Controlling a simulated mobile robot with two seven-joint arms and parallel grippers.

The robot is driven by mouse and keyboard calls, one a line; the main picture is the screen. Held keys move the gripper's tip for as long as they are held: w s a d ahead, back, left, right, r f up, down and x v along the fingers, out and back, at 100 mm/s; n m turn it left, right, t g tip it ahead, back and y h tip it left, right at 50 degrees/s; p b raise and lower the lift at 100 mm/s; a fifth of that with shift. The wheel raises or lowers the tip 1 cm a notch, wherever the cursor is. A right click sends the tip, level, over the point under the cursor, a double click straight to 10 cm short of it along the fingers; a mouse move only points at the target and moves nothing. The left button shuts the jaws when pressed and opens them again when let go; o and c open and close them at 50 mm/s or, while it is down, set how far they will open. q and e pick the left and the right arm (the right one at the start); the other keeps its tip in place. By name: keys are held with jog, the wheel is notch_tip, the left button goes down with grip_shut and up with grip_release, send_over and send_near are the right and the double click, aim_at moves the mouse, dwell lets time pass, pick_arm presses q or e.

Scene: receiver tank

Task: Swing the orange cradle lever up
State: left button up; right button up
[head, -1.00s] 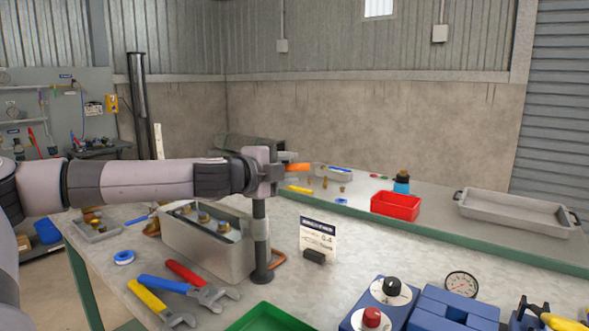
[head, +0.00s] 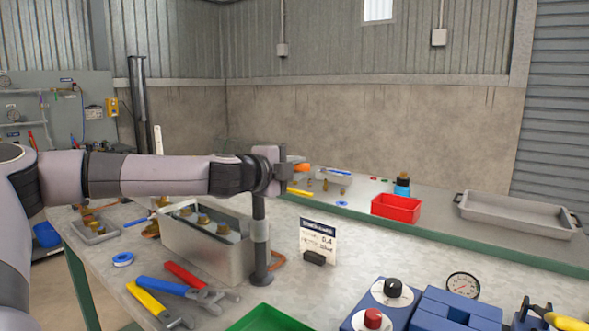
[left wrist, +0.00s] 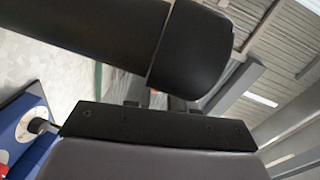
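An orange piece, which looks like the cradle lever (head: 302,167), shows in the head view just right of my left gripper (head: 287,167), above the bench. Most of it is hidden behind the gripper, and its angle is hard to read. The gripper is right at it, but I cannot tell whether they touch. The fingers are small and partly hidden, so open or shut is unclear. In the left wrist view, dark parts block the fingertips, and only a tiny orange patch (left wrist: 178,104) shows between them. My right gripper is not in view.
A dark upright post (head: 260,243) stands below my left wrist. A metal box (head: 205,256) with brass fittings is beside it. Wrenches lie in front, with a green tray (head: 268,319) and blue gauge units nearby. A small sign (head: 318,239) stands to the right.

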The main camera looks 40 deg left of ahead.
pick_arm(q)
grip_shut()
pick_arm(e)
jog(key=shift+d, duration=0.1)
